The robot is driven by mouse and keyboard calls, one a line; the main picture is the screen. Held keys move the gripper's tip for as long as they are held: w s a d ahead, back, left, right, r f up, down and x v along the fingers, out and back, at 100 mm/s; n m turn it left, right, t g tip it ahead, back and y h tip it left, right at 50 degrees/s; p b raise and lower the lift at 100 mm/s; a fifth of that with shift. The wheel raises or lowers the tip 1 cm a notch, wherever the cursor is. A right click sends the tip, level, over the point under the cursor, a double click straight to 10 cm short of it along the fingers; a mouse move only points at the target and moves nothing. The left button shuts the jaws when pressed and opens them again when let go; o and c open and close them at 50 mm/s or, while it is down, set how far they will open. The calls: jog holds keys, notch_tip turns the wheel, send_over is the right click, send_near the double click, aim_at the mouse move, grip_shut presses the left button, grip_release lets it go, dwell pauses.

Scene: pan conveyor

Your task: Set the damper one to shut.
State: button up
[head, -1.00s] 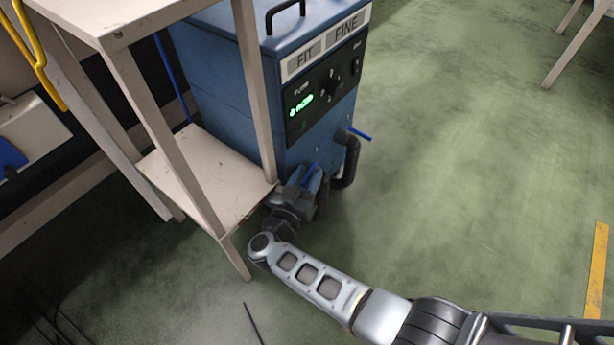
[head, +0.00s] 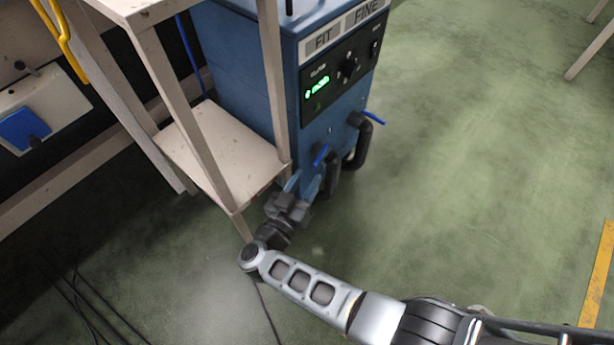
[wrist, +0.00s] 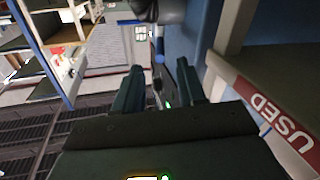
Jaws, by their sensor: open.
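A blue machine (head: 235,70) has two blue-handled damper levers on dark hose outlets low on its front. The left lever (head: 321,155) points steeply up in the head view; the right lever (head: 373,117) slants down to the right. I cannot read which is damper one. My gripper (head: 301,186) is low beside the machine, just below and left of the left lever. In the wrist view its two fingers (wrist: 160,82) are apart with nothing held between them. A blue lever (wrist: 159,48) shows beyond the fingertips, with a dark hose (wrist: 158,10) above it.
A beige shelf stand (head: 225,150) is close on the left of my gripper; its leg is beside my wrist. A red "USED" label (wrist: 275,115) is on its edge. Black cables (head: 90,310) lie on the floor. Green floor to the right is clear.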

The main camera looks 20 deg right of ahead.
jog(key=shift+c, duration=0.3)
jog(key=shift+d, duration=0.1)
jog(key=shift+c, duration=0.7)
jog(key=shift+s+d+f+t+y, duration=0.1)
jog(key=shift+s+d+t+y, duration=0.05)
jog(key=shift+d+t+y, duration=0.15)
jog(key=shift+c, duration=0.8)
jog(key=d+t+y, duration=0.1)
jog(key=s+d+r+t+y+p, duration=0.1)
jog(key=y, duration=0.1)
jog(key=s+d+t+y, duration=0.1)
jog(key=y, duration=0.1)
jog(key=shift+s+d+r+t, duration=0.15)
jog(key=shift+s+r+t, duration=0.05)
jog(key=shift+s+t, duration=0.1)
grip_shut()
jog(key=m+g+y+p, duration=0.2)
jog(key=g+y+p, duration=0.55)
jog(key=y, duration=0.85)
send_near(321, 158)
jog(key=b+x, duration=0.5)
jog(key=x, duration=0.2)
jog(key=shift+s, duration=0.3)
